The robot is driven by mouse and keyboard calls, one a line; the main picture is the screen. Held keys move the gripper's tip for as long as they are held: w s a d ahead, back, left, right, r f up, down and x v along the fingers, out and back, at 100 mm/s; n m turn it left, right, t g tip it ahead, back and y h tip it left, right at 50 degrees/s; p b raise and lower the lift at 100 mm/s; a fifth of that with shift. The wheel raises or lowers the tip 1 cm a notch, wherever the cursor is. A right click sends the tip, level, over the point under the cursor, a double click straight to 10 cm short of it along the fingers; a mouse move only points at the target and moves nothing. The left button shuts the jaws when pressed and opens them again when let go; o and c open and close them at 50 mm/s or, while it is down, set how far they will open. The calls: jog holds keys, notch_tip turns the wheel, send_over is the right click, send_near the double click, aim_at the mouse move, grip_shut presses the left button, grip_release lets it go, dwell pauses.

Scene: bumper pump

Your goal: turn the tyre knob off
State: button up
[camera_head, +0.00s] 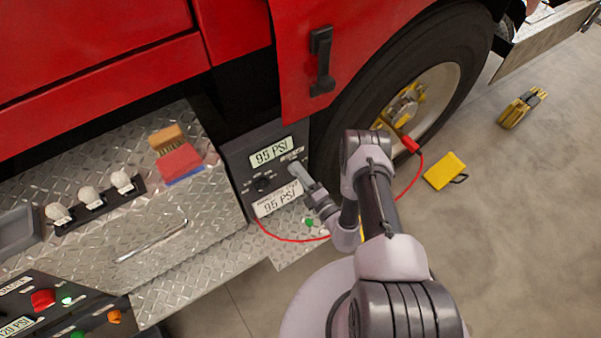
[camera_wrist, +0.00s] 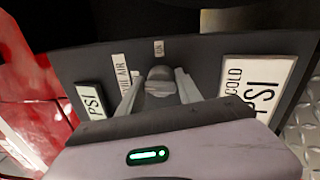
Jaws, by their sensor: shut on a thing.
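The tyre knob (camera_wrist: 160,78) is a dark grey, rounded knob on a dark gauge panel (camera_wrist: 205,55). In the wrist view it sits between the two fingers of my gripper (camera_wrist: 158,88), which is shut on it. A white label beside it reads partly "AIR", the rest hidden by a finger. In the head view, my gripper (camera_head: 296,171) reaches the right side of the gauge panel (camera_head: 234,160), and the knob is hidden behind it there. I cannot tell which setting the knob points to.
Displays reading 95 PSI (camera_head: 270,152) sit above and below. Another dark control (camera_head: 262,184) is on the panel's left. A red hose (camera_head: 290,240) runs from below the panel to the tyre wheel (camera_head: 425,100).

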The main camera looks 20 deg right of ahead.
jog(key=shift+f+n, duration=0.1)
jog(key=shift+n, duration=0.5)
jog(key=o, duration=1.3)
jog(key=shift+d, duration=0.1)
